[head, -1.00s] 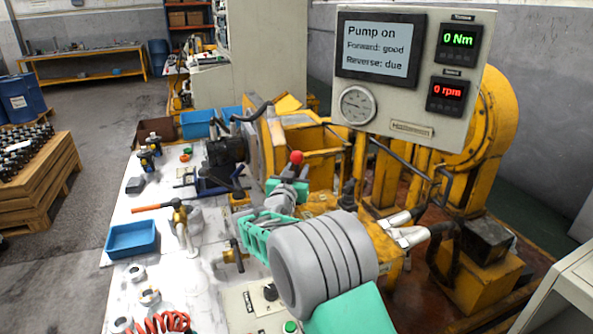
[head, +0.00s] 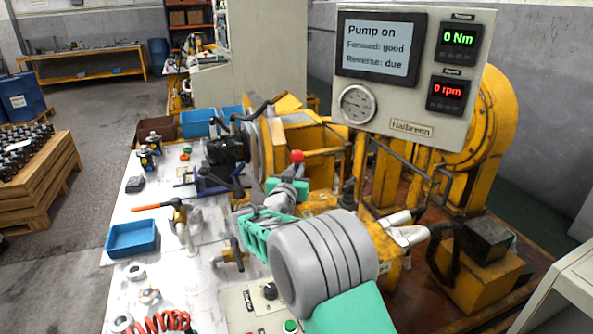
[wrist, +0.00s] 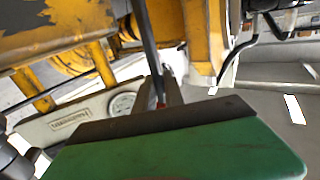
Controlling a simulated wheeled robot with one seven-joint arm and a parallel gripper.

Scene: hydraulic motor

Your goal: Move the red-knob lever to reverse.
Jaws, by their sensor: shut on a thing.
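The red knob (head: 297,156) of the lever stands just above the tips of my gripper (head: 293,178) in the head view. My gripper is shut on the lever below this knob. The fingers and green wrist parts hide most of the lever in the head view. In the wrist view a dark lever rod (wrist: 146,35) runs down to my gripper (wrist: 167,92), with a small bit of red (wrist: 160,104) between the fingers. The display (head: 378,48) reads "Pump on", "Forward: good", "Reverse: due".
The gauge panel (head: 411,129) reads 0 Nm and 0 rpm and stands behind my arm. Yellow machine frames (head: 320,168) and hoses (head: 440,230) are close by. A white bench (head: 150,200) at left holds a blue tray (head: 132,238), a black motor (head: 226,150) and a red coil (head: 160,322).

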